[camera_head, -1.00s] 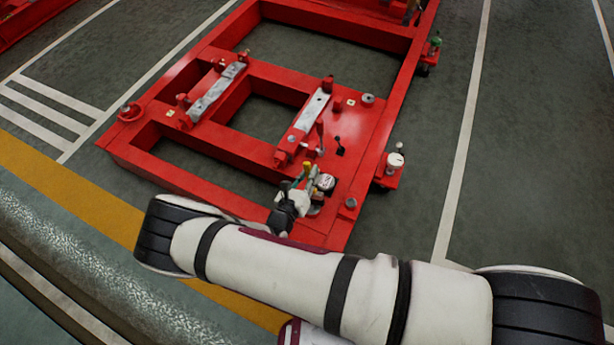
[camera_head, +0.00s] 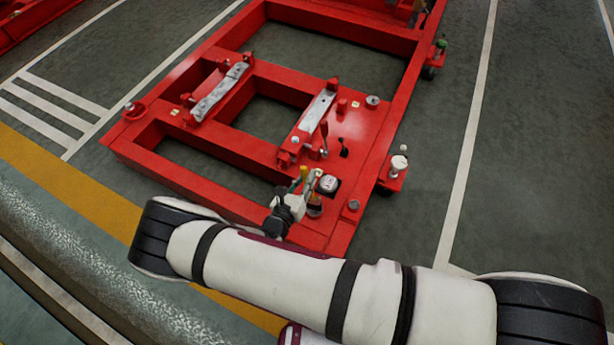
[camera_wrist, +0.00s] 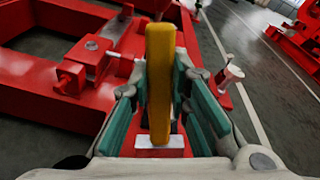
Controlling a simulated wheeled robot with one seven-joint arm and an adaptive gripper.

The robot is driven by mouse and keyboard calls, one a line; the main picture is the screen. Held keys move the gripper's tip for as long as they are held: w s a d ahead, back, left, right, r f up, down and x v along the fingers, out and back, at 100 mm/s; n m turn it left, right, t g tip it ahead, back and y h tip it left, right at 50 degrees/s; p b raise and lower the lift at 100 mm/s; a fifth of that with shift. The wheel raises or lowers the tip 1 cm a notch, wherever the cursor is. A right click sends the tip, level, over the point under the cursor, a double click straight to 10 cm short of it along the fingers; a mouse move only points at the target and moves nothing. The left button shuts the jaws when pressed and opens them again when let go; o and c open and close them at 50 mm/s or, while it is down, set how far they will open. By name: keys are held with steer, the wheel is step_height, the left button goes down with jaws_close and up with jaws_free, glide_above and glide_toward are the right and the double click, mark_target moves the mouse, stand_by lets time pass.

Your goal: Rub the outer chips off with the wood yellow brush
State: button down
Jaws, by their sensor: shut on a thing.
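The wood yellow brush (camera_wrist: 159,80) stands upright in the middle of the wrist view, with its long yellow side toward the camera. My gripper (camera_wrist: 163,112) is shut on it, with green-lined fingers on both sides. In the head view my gripper (camera_head: 296,190) is over the near right corner of the red frame (camera_head: 190,178), with a small bit of yellow at its tip. Two long grey metal pads lie on the frame: a left pad (camera_head: 220,92) and a right pad (camera_head: 318,112). I cannot make out separate chips.
A white-topped round item (camera_head: 328,184) stands close beside my gripper. A lever (camera_head: 323,135) rises near the right pad. A white knob (camera_head: 399,163) sits on a bracket outside the frame's right edge. Grey floor with white lines is clear to the right.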

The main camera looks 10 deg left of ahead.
steer(key=shift+s+a, duration=0.25)
steer(key=shift+s, duration=0.45)
steer(key=shift+a, duration=0.15)
steer(key=shift+a+b+x, duration=0.2)
steer(key=shift+x, duration=0.65)
steer(key=shift+a+b+x, duration=0.15)
steer(key=shift+b+x, duration=0.05)
steer(key=shift+x, duration=0.7)
steer(key=shift+w+r, duration=0.1)
steer(key=shift+r, duration=0.05)
